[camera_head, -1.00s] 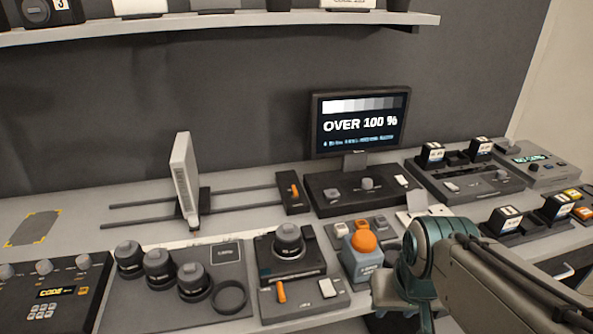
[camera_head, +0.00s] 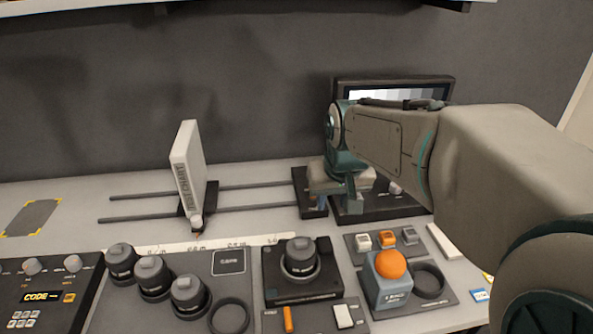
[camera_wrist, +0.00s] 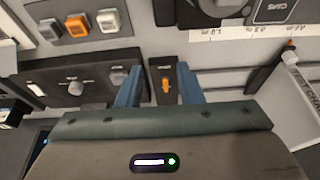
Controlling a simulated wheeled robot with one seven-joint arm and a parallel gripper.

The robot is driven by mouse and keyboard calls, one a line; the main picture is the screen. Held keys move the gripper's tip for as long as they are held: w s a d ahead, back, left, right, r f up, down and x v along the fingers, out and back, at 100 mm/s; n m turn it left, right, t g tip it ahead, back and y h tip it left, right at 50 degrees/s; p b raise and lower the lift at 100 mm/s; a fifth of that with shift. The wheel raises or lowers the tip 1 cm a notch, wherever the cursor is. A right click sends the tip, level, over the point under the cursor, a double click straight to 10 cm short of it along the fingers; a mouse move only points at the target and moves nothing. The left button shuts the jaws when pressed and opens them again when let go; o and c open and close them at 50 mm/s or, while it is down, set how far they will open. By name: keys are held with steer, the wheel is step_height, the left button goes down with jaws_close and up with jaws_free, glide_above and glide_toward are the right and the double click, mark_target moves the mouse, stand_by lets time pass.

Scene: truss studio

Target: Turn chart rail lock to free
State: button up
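The chart rail lock is a small black block (camera_head: 306,182) at the right end of the two rails. In the wrist view, its orange lever (camera_wrist: 166,86) points nearly up and down the picture. My gripper (camera_wrist: 158,72) is open above the block, with one blue finger on each side of the lever and visible gaps to it. In the head view my gripper (camera_head: 338,203) covers the lever. The white test chart (camera_head: 188,165) stands upright on its carriage, left along the rails (camera_head: 250,208).
A monitor (camera_head: 440,88) and its black control box (camera_head: 375,208) stand close right of the lock, partly behind my arm. In front are a joystick box (camera_head: 300,268), a blue box with an orange ball (camera_head: 389,280) and lens-like knobs (camera_head: 150,275). The tabletop behind the rails is clear.

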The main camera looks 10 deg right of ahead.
steer(key=w+b, duration=0.2)
steer(key=w, duration=1.1)
steer(key=shift+t, duration=0.3)
steer(key=x, duration=1.4)
steer(key=shift+w+a+p, duration=0.1)
steer(key=shift+w+p, duration=0.05)
steer(key=shift+p, duration=0.15)
jaws_close()
